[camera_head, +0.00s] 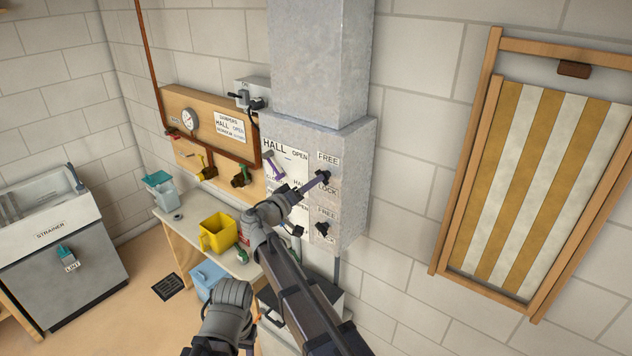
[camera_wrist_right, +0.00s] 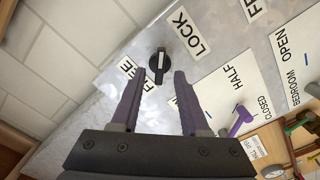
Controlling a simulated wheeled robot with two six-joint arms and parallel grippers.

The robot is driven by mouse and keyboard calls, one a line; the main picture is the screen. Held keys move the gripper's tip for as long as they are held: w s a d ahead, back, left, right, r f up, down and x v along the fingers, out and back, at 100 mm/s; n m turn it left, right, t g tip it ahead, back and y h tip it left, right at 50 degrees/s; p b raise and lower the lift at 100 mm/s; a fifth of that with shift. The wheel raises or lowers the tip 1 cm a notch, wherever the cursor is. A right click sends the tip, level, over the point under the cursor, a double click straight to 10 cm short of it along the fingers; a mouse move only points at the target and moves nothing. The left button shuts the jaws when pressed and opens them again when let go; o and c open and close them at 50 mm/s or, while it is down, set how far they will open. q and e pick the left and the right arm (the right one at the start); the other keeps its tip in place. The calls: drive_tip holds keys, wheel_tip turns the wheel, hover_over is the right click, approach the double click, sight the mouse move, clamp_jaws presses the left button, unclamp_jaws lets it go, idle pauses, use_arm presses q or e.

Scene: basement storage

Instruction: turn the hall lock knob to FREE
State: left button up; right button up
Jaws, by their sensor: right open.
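The upper knob (camera_head: 325,176) is on the right side of the grey metal box, between FREE and LOCK labels. In the right wrist view the knob (camera_wrist_right: 157,61) is black with a pale pointer stripe, which is not clearly at either label. My right gripper (camera_head: 316,182) is open in front of it. In the right wrist view its two fingers (camera_wrist_right: 159,76) are spread, with the knob just beyond and between their tips. Contact cannot be told. The HALL plate (camera_head: 284,156) with a purple lever (camera_head: 272,167) is to the left. My left gripper is not in view.
A second black knob (camera_head: 322,228) with its own labels is below the first. A wooden board (camera_head: 205,122) with a gauge and valves is on the left. A yellow bucket (camera_head: 217,232) stands on the bench. A striped folded deckchair (camera_head: 545,185) hangs at right.

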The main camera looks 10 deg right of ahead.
drive_tip(key=shift+x, duration=1.05)
clamp_jaws()
